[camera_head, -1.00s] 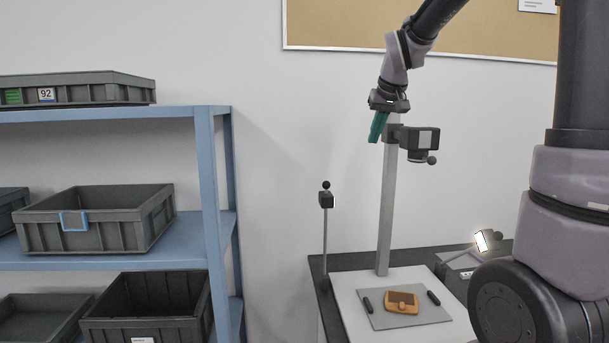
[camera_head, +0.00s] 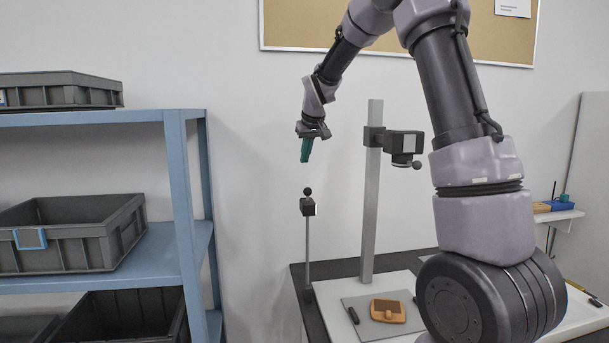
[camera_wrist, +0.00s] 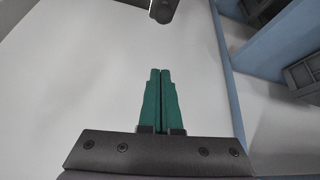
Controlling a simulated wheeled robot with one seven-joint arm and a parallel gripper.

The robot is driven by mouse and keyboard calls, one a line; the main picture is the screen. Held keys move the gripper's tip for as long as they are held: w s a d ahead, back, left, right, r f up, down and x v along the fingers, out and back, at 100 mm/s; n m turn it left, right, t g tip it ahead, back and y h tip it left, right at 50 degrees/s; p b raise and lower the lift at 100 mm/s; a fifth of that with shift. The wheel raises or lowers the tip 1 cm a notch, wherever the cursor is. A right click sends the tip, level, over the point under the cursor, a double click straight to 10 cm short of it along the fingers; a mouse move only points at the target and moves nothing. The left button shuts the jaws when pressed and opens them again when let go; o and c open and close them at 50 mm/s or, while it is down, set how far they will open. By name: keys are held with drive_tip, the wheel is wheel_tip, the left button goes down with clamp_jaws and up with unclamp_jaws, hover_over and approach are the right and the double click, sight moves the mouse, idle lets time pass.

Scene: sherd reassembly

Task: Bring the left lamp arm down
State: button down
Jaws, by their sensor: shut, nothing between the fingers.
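The left lamp arm (camera_head: 308,245) stands upright as a thin grey rod at the left of the copy stand. Its dark lamp head (camera_head: 308,207) with a round black knob (camera_head: 307,191) is at the top. My gripper (camera_head: 305,160) is shut and empty, its green fingers pointing down just above the knob, with a small gap in the head view. In the wrist view the green fingers (camera_wrist: 160,72) lie side by side, and a dark part, probably the lamp head (camera_wrist: 163,8), shows at the top edge.
The grey column (camera_head: 371,200) carries a camera (camera_head: 404,143) to the right of my gripper. A tan object (camera_head: 388,310) lies on the grey mat (camera_head: 368,325) on the white base. A blue shelf (camera_head: 185,200) with grey bins (camera_head: 70,235) stands at the left.

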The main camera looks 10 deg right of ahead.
drive_tip(key=f, duration=0.3)
drive_tip(key=w+f, duration=0.1)
drive_tip(key=f, duration=0.1)
drive_tip(key=w+f, duration=0.1)
drive_tip(key=f, duration=0.2)
drive_tip(key=shift+f, duration=0.3)
drive_tip(key=shift+s+d+f, duration=0.15)
drive_tip(key=shift+s+f, duration=0.1)
drive_tip(key=shift+s, duration=0.3)
drive_tip(key=shift+s, duration=0.1)
